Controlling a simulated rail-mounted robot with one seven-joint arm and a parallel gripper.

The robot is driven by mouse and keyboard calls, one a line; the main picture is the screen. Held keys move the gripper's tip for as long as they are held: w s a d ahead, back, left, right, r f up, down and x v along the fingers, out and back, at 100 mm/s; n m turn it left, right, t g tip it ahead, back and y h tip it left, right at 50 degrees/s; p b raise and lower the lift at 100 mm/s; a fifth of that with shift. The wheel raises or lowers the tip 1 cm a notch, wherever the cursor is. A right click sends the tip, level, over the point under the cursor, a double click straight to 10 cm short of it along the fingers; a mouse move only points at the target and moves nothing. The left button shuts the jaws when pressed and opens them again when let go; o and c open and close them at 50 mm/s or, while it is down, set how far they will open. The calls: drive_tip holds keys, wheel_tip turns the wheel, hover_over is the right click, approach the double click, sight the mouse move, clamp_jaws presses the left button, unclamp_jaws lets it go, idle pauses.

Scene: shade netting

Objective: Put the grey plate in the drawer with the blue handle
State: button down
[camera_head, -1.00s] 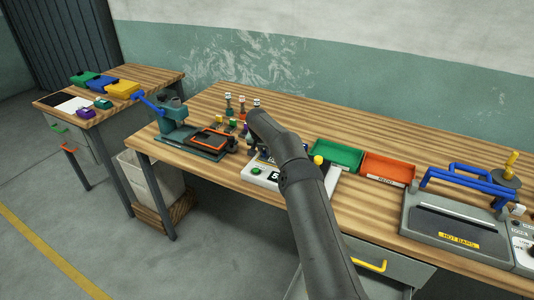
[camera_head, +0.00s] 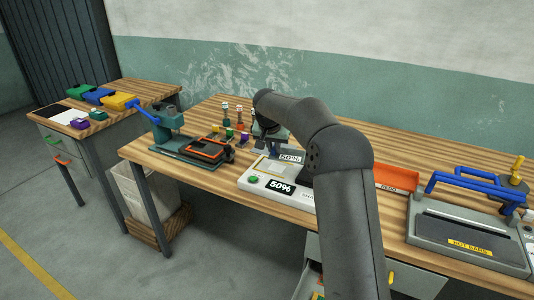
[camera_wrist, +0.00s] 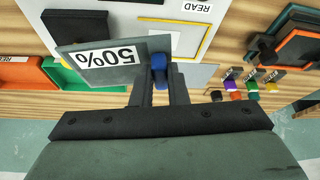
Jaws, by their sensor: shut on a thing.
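The grey plate (camera_wrist: 90,58) carries a white 50% label. In the wrist view my gripper (camera_wrist: 160,82) is shut on it at its edge, with a blue piece (camera_wrist: 160,63) between the fingertips. In the head view the plate's label (camera_head: 291,157) shows near my gripper (camera_head: 273,150), just above the white device; much of the plate is hidden by my arm. I cannot tell whether plate and device touch. No blue drawer handle shows; the main bench's front is partly behind my arm. An open drawer (camera_head: 309,281) shows at the bottom, its handle out of sight.
The left bench (camera_head: 118,90) has green-handled and orange-handled drawers. Small coloured pieces stand behind the device.

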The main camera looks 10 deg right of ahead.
sight(280, 157)
drive_tip(key=shift+s+d+r+b, duration=0.15)
drive_tip(key=shift+s+r, duration=0.15)
drive_tip(key=shift+s, duration=0.35)
drive_tip(key=shift+s+d+r+b, duration=0.15)
drive_tip(key=shift+s+r, duration=0.2)
drive_tip(key=shift+s, duration=0.35)
drive_tip(key=shift+s+d+r+b, duration=0.15)
drive_tip(key=shift+s+r, duration=0.15)
drive_tip(key=shift+s, duration=0.35)
